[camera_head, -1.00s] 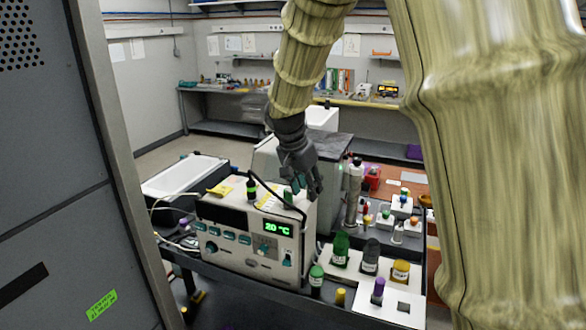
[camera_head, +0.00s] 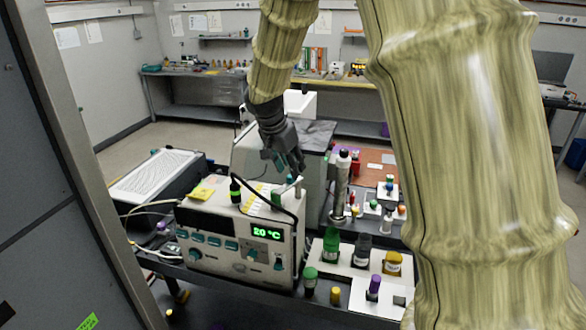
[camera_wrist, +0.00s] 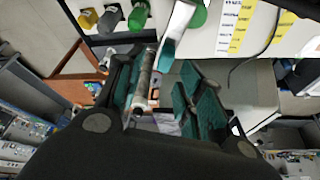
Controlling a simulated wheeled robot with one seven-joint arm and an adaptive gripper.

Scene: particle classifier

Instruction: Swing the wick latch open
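The particle classifier (camera_head: 225,262) is a pale box with a green 20 °C display, on a dark bench. A small upright post with a teal part (camera_head: 298,190) stands at its top right corner; I cannot tell for sure whether it is the wick latch. My gripper (camera_head: 289,168) hangs just above and behind that corner, pointing down. In the wrist view, its teal-padded fingers (camera_wrist: 163,92) stand apart with a clear gap. A pale strip with a teal end (camera_wrist: 178,30) lies beyond the gap. I see nothing held, and contact cannot be told.
A grey metal cylinder (camera_head: 341,185) stands right of the classifier, close to my gripper. A green bottle (camera_head: 331,245) and several jars stand on white plates at the right. A black cable (camera_head: 268,197) arches over the classifier's top.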

